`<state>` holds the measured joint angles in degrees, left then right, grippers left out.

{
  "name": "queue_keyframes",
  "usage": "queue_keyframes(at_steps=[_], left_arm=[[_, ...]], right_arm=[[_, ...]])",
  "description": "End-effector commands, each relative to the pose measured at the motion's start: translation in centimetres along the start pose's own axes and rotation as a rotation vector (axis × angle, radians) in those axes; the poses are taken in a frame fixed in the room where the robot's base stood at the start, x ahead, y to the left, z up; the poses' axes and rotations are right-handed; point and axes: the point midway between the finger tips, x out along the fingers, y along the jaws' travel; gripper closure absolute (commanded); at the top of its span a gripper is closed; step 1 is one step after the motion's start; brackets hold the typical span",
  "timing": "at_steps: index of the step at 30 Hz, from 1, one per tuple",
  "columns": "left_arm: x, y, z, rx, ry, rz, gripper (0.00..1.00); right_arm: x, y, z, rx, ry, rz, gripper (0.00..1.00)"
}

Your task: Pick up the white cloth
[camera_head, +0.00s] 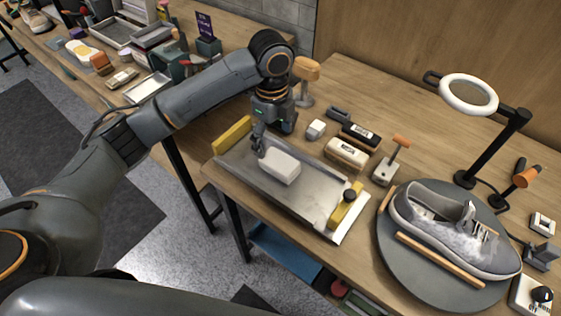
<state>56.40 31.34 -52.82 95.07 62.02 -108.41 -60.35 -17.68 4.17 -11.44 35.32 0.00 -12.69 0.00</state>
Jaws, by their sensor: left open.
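The white cloth (280,167) looks like a thick, rounded white block and lies on a grey metal tray (312,193) on the workbench. My left gripper (259,150) is open and low over the tray, at the left end of the cloth. One finger shows close to the cloth's left edge; I cannot tell whether it touches. The other finger is partly hidden. My right gripper is not in view.
Yellow blocks flank the tray, one on the left (232,135) and one on the right (346,204). Brushes (346,153) lie behind it. A grey sneaker (455,232) sits on a round turntable (405,274) at right, near a ring lamp (468,95).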

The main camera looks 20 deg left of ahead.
Motion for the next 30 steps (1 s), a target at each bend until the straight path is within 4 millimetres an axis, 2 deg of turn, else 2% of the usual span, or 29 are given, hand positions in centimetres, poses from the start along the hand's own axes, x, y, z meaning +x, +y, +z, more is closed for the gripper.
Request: queue_keyframes(at_steps=[4,11,19,28,29,30], left_arm=[[2.2,0.0,0.0,-0.002,0.000,0.002,0.15],[3.8,0.0,-0.3,0.000,0.000,0.001,0.15],[7.6,-0.1,-1.1,-0.003,0.000,0.001,0.15],[8.2,-0.2,-1.0,-0.001,-0.001,-0.002,0.15],[8.2,-0.2,-1.0,-0.001,-0.001,-0.002,0.19],[8.2,-0.2,-1.0,-0.001,-0.001,-0.002,0.27]], right_arm=[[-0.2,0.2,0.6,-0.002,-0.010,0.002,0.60],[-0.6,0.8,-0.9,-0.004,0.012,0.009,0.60],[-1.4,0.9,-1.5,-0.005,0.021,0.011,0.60],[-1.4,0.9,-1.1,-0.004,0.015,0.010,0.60],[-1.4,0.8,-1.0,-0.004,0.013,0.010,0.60],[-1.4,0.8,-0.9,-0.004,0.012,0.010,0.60]])
